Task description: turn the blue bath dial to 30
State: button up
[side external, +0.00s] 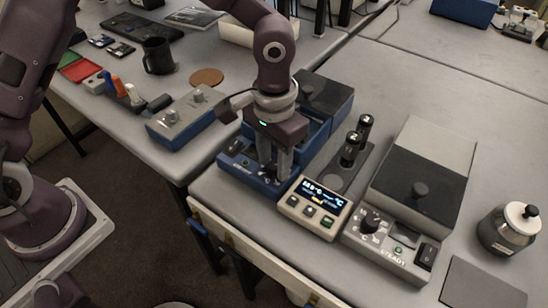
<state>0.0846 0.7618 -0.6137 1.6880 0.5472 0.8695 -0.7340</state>
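The blue bath (321,118) stands near the table's left edge, with a dark lid at its back right and a low blue front panel (236,164). My gripper (273,174) points down over the right half of that panel. Its two fingers stand apart, with their tips low at the panel. The blue bath's dial is hidden or too small to make out at the fingertips, so I cannot tell whether the fingers touch it. A beige display box (315,207) right of the panel has a lit screen; its digits are too small to read surely.
Two dark cylinders (350,149) stand on a grey strip close right of my gripper. A grey bath (446,145) with its own black dial (370,220) stands further right. A lidded metal jar (507,229) and a dark mat (482,285) lie beyond. A grey-blue box (186,118) is left.

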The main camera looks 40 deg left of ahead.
grip_shut()
jog(key=shift+m, duration=0.4)
jog(key=m, duration=1.2)
jog(key=shift+m, duration=2.5)
